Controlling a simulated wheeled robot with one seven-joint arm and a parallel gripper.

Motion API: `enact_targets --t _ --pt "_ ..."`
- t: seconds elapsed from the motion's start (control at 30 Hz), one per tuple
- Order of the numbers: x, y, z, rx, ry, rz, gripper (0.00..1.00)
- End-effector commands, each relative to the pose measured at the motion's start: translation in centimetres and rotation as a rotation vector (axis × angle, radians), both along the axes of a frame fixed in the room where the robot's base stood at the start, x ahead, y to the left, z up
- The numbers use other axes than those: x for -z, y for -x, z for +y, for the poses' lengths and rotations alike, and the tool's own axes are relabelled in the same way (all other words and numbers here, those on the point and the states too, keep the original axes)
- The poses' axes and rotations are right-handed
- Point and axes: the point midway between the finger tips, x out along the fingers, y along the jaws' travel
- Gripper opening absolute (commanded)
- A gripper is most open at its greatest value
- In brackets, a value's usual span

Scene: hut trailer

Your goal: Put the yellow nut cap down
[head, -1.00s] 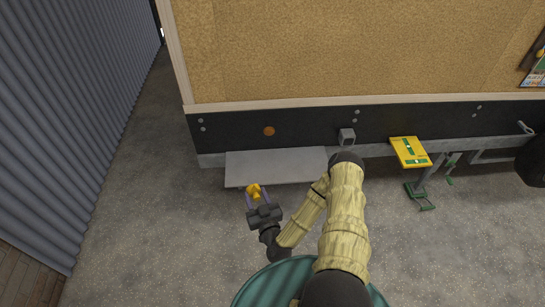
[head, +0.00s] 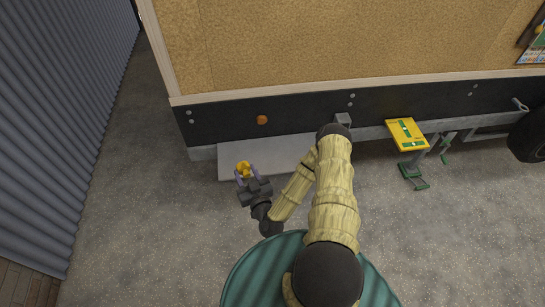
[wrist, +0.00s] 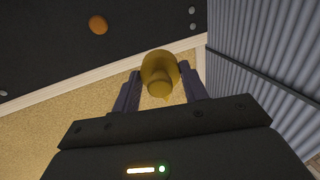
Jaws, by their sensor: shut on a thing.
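The yellow nut cap (head: 243,168) is held at the end of my arm, in front of the grey step (head: 266,153) on the trailer's side. In the wrist view the nut cap (wrist: 159,73) sits between the two purple fingers, its rounded wide part away from me and a narrower round end toward me. My gripper (head: 245,174) is shut on it. It also shows in the wrist view (wrist: 160,88). The cap overlaps the step's left part in the head view; I cannot tell whether they touch.
A yellow-topped stand (head: 407,134) with green parts is at the right by the trailer. An orange round marker (head: 262,120) is on the black skirt above the step. A corrugated grey wall (head: 62,110) bounds the left. The gravel ground (head: 150,240) is clear at lower left.

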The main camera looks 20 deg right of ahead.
Motion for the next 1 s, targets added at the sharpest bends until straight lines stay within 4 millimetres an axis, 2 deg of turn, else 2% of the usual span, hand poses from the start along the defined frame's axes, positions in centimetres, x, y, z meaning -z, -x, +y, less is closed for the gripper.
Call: enact_targets --t 0.03,0.2,0.5,0.8,1.0 --pt "0.9 -0.6 -0.5 0.005 0.002 -0.004 0.16" --pt "3.0 -3.1 -2.8 0.028 0.004 -0.006 0.16" --pt "5.4 -8.1 -8.3 0.108 0.004 -0.006 0.16" --pt "5.9 -12.1 -13.8 0.215 0.003 -0.006 0.16" --pt "5.2 -13.6 -15.9 0.267 0.000 -0.002 0.16"
